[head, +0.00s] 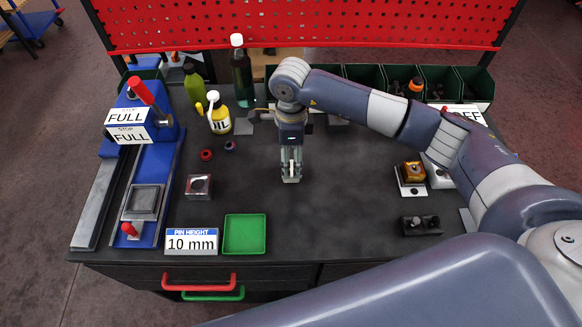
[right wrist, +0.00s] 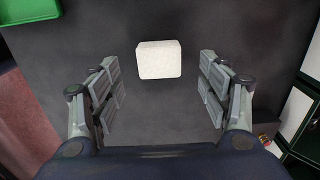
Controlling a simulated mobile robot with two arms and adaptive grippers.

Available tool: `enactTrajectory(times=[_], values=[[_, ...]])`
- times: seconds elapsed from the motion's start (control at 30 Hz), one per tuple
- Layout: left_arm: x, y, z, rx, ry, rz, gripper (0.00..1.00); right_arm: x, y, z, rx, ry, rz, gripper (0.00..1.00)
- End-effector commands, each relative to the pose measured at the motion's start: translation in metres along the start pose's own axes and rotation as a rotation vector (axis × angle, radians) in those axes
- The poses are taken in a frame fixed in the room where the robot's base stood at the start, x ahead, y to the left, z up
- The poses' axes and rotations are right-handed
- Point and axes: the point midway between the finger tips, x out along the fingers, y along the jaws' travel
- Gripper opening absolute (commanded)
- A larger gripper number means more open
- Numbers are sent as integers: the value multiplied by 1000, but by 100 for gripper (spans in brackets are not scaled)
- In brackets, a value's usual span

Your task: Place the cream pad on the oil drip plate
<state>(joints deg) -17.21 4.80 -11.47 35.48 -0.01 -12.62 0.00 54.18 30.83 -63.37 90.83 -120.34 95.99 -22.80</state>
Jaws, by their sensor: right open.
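The cream pad (right wrist: 159,59), a whitish rounded square, lies flat on the dark table in the right wrist view. It sits ahead of my right gripper (right wrist: 162,95), between the lines of its two spread fingers and touching neither. In the head view my right gripper (head: 291,178) points down over the middle of the table and hides most or all of the pad. A small grey plate (head: 243,127) lies beside the yellow oil bottle (head: 219,116); I cannot tell for sure that it is the oil drip plate. My left gripper is not in view.
A green tray (head: 244,234) and a pin height sign (head: 191,241) stand at the front. A blue fixture (head: 153,125) is at the left. Taller bottles (head: 240,75) stand at the back. Small devices (head: 411,178) are at the right. The table around my right gripper is mostly clear.

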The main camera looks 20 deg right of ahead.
Motion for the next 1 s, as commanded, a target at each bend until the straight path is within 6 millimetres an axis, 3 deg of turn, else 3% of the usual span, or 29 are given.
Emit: enactTrajectory(times=[0.17, 0.4, 0.7, 0.77, 0.9, 1.0], values=[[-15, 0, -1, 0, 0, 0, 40, 13, 2, 0, 0, 1, 5, 70], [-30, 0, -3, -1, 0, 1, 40, 46, 2, 0, 1, -1, 4, 70], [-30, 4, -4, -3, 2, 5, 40, 54, 1, 0, -1, -2, 1, 70], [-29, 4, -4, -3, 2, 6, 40, 53, 1, 0, -1, -2, 1, 59], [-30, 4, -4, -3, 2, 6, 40, 53, 1, 0, -1, -2, 1, 27], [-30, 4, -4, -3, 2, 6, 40, 53, 1, 0, 0, -2, 1, 26]])
